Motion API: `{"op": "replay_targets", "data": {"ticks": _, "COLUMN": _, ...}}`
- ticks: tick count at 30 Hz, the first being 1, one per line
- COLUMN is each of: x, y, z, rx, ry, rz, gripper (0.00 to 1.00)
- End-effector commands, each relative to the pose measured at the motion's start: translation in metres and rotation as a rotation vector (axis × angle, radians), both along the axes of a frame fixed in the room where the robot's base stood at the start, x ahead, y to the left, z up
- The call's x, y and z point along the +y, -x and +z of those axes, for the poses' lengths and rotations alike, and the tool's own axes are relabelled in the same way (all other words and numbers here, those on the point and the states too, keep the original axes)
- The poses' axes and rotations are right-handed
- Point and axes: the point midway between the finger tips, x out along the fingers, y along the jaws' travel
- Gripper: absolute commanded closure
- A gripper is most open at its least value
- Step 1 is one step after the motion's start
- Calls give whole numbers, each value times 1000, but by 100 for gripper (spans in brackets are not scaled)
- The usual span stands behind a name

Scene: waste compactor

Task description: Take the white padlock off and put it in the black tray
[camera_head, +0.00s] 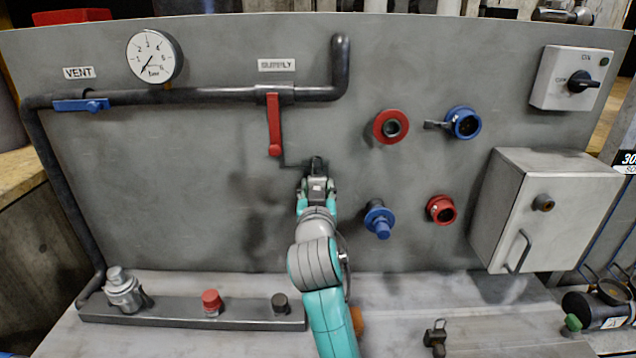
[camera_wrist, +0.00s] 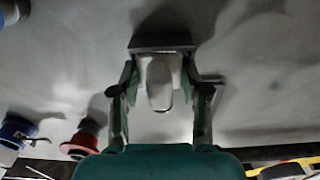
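My gripper (camera_head: 317,180) is in front of the grey panel, just below and right of the red supply lever (camera_head: 274,130). A pale, rounded thing (camera_wrist: 160,82) lies between its two fingers in the wrist view, probably the white padlock. A dark block (camera_wrist: 160,45) sits just beyond it. The fingers (camera_wrist: 161,98) stand apart on either side of the pale thing; I cannot tell whether they touch it. A thin rod runs from the lever's lower end toward my gripper. I cannot make out a black tray clearly.
Red (camera_head: 391,127) and blue (camera_head: 463,123) connectors stick out right of my gripper, with a blue plug (camera_head: 380,220) close by. A grey box (camera_head: 545,212) juts out at the right. A bar with fittings (camera_head: 245,312) lies lower left. A dark padlock-like thing (camera_head: 435,338) is at the front.

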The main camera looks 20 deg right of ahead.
Motion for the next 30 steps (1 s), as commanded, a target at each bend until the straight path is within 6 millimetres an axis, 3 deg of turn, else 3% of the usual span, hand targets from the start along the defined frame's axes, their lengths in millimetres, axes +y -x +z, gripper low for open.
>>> {"op": "replay_targets", "data": {"ticks": 13, "x": 0, "y": 0, "z": 12, "rx": -2, "ry": 1, "rz": 0, "gripper": 82}}
{"op": "replay_targets", "data": {"ticks": 18, "x": 0, "y": 0, "z": 22, "rx": -8, "ry": 1, "rz": 0, "gripper": 100}}
{"op": "replay_targets", "data": {"ticks": 30, "x": 0, "y": 1, "z": 44, "rx": -19, "ry": 2, "rz": 1, "gripper": 100}}
